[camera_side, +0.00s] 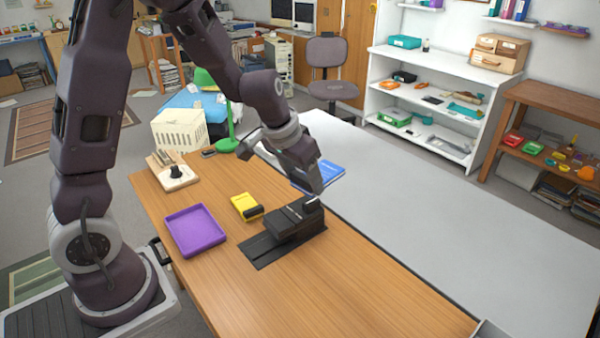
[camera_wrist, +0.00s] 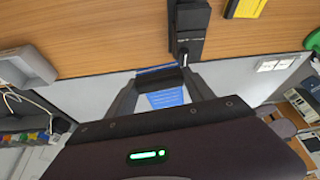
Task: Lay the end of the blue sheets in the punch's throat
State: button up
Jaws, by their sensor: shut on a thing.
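The blue sheets (camera_side: 328,172) are a small flat stack beside the wooden table's far edge in the side view. My gripper (camera_side: 314,192) is shut on them. In the wrist view my gripper (camera_wrist: 169,80) has its fingers closed across the blue sheets (camera_wrist: 166,99), with a thin blue strip showing beyond the fingertips. The black punch (camera_side: 293,222) stands on the wooden table, close to my fingertips. In the wrist view the punch (camera_wrist: 187,22) is ahead and slightly right of the blue strip. Its throat is hidden, so I cannot tell whether the sheets' end is inside.
The punch is on a dark base plate (camera_side: 262,251). A yellow box (camera_side: 246,207) and a purple tray (camera_side: 194,230) are left of it. The right front of the wooden table is clear.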

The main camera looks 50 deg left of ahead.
jog(key=shift+s+d+r+m+h, duration=0.3)
jog(key=shift+s+d+r+m, duration=0.2)
jog(key=shift+s+d+m, duration=0.25)
jog(key=s+a+f+n+y, duration=0.1)
jog(key=s+a+f+n, duration=0.1)
jog(key=a+f, duration=0.6)
jog(key=s+a+f+n, duration=0.15)
jog(key=a+f, duration=0.35)
jog(key=a, duration=0.5)
jog(key=shift+n+g+y, duration=0.3)
jog(key=shift+n+y, duration=0.1)
jog(key=shift+n, duration=0.3)
jog(key=s+f, duration=0.2)
jog(key=s, duration=0.1)
jog(key=s+f, duration=0.2)
jog(key=s, duration=0.1)
jog(key=s+f, duration=0.2)
jog(key=s, duration=0.1)
jog(key=shift+s+d+f, duration=0.25)
jog(key=shift+d, duration=0.15)
jog(key=d+m, duration=0.1)
jog(key=d+m+h, duration=0.1)
jog(key=d, duration=0.1)
jog(key=d+m, duration=0.1)
jog(key=shift+s+d+f+m, duration=0.15)
jog(key=shift+s+m, duration=0.15)
jog(key=shift+s, duration=0.1)
jog(key=shift+w+d+m+h, duration=0.15)
jog(key=shift+d+m+h, duration=0.3)
jog(key=shift+m, duration=0.25)
